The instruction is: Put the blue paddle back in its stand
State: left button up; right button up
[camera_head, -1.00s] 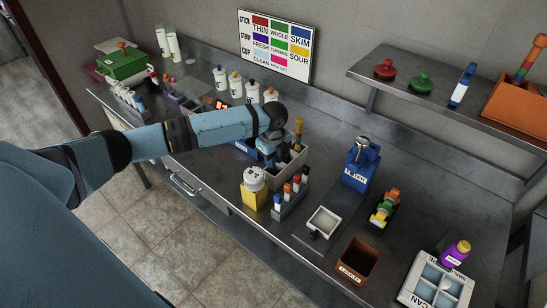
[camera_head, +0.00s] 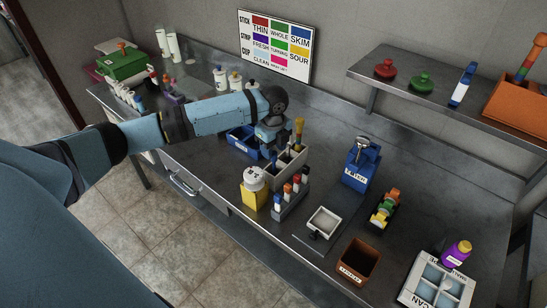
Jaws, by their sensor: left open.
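My left gripper (camera_head: 270,153) points down at the left end of a grey divided caddy (camera_head: 290,169) and beside a blue tray (camera_head: 243,142). It is open; its fingertips are partly hidden by the caddy. A brass-coloured tool stands up in the caddy. I cannot make out a thing that is surely the blue paddle. A small grey rack (camera_head: 288,208) in front of the caddy holds several sticks with coloured tops, one of them blue (camera_head: 277,202). A blue holder (camera_head: 361,168) with a metal-topped item stands to the right. My right gripper is out of view.
A yellow jar with a white lid (camera_head: 254,188) stands left of the rack. A small white dish (camera_head: 324,222), a brown bin (camera_head: 358,262) and a white divided tray (camera_head: 438,284) line the front right. Bottles stand behind the arm. A wall shelf (camera_head: 440,105) overhangs the back right.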

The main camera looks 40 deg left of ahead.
pick_arm(q)
notch_tip(320, 180, up, 8)
jog(key=shift+f, duration=0.2)
dwell(0.4)
